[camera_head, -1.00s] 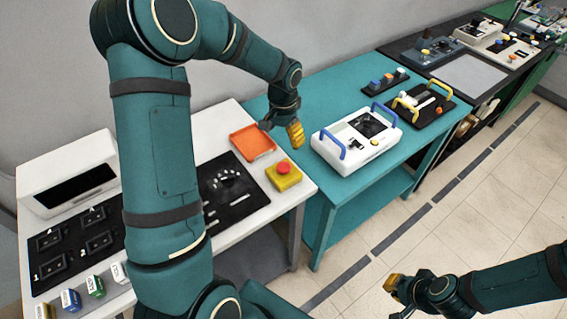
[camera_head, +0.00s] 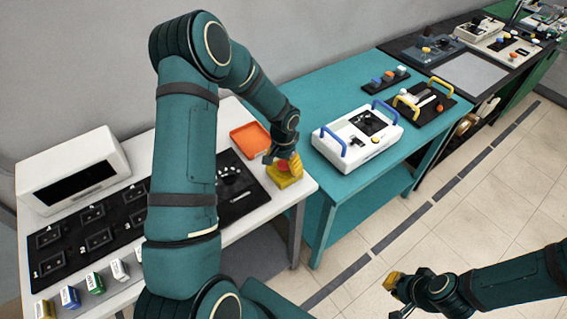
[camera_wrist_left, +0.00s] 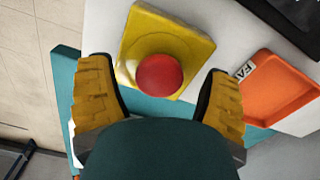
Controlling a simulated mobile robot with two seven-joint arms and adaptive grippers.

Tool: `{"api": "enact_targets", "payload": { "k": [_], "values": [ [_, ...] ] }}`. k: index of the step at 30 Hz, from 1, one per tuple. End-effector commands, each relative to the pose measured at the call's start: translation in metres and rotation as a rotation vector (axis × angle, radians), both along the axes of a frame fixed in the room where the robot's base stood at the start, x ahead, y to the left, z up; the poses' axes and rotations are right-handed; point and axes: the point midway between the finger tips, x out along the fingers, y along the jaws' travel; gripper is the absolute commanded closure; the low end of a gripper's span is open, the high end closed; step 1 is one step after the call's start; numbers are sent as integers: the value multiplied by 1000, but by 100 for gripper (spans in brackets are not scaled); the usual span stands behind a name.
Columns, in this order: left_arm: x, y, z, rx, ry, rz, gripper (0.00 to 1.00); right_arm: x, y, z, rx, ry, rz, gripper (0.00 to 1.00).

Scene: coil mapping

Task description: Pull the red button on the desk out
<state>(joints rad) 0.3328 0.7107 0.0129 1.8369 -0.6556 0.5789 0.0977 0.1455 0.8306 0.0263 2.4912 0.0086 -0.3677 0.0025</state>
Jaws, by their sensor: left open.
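The red button (camera_wrist_left: 160,75) is a round cap on a yellow box (camera_wrist_left: 190,45), seen from above in the left wrist view. In the head view the yellow box (camera_head: 290,181) sits at the right front corner of the white desk (camera_head: 245,226), with the button mostly hidden by the gripper. My left gripper (camera_head: 288,165) is open right above the box. In the left wrist view its yellow fingers (camera_wrist_left: 160,98) stand on either side of the button, with a gap to each. My right gripper (camera_head: 394,285) is low at the right over the floor; its jaw opening is unclear.
An orange tray (camera_head: 250,140) lies just behind the box. A black panel with a dial (camera_head: 232,177) is to its left. A teal table (camera_head: 335,190) beside the desk holds a white device with blue handles (camera_head: 357,138). Floor in front is clear.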

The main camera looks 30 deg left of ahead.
Motion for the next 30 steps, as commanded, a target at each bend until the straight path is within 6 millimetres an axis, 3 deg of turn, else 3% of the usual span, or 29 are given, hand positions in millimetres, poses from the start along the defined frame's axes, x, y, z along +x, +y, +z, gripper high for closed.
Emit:
{"api": "enact_targets", "payload": {
  "k": [6, 12, 13, 21, 28, 29, 30],
  "values": [
    [0, 0, 0, 0, 0, 0, 21, 0, 0, 0, 0, 0, 0, 100],
    [0, 0, 0, 0, 0, 0, 91, 0, 0, 0, 0, 0, 0, 100],
    [0, 0, 0, 0, 0, 0, 98, 0, 0, 0, 0, 0, 0, 100],
    [0, 0, 19, 0, -2, 0, 98, 0, 0, 5, 1, 0, 0, 100],
    [0, 0, 20, -1, -2, 0, 99, 0, 0, 4, 1, 0, 0, 100],
    [0, 0, 20, 0, -2, 0, 49, 0, 0, 4, 1, 0, 0, 100],
    [1, 0, 20, 0, -2, 0, 35, 0, 0, 4, 1, 0, 0, 100]
  ]
}}
